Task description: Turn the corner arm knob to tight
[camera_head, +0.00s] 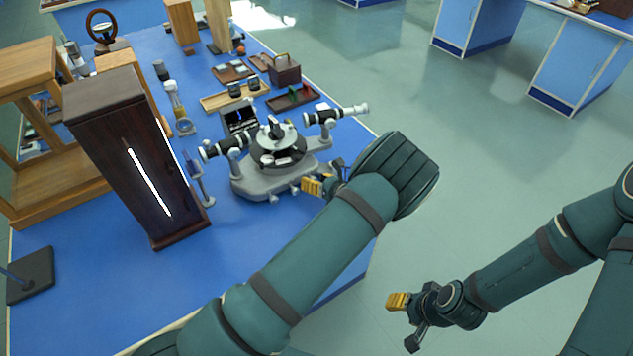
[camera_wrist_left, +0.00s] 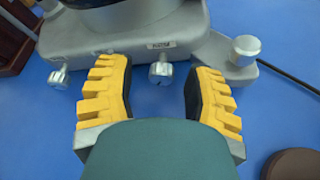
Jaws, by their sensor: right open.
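The grey spectrometer (camera_head: 272,175), with two telescope-like tubes and a round dark centre, stands on the blue bench. In the left wrist view its grey base (camera_wrist_left: 120,35) shows a silver knob (camera_wrist_left: 161,73) under a small label too small to read. A second silver knob (camera_wrist_left: 58,77) is at left, and a round silver knob (camera_wrist_left: 245,48) tops a corner arm at right. My left gripper (camera_head: 318,187) is open at the base's front edge. Its yellow fingers stand either side of the labelled knob, apart from it. My right gripper (camera_head: 400,308) is open and empty beside the bench.
A tall dark wooden box with a bright slit (camera_head: 115,150) stands left of the spectrometer. Wooden trays (camera_head: 233,97) and small items lie behind it. A dark cable (camera_wrist_left: 290,75) runs right from the base.

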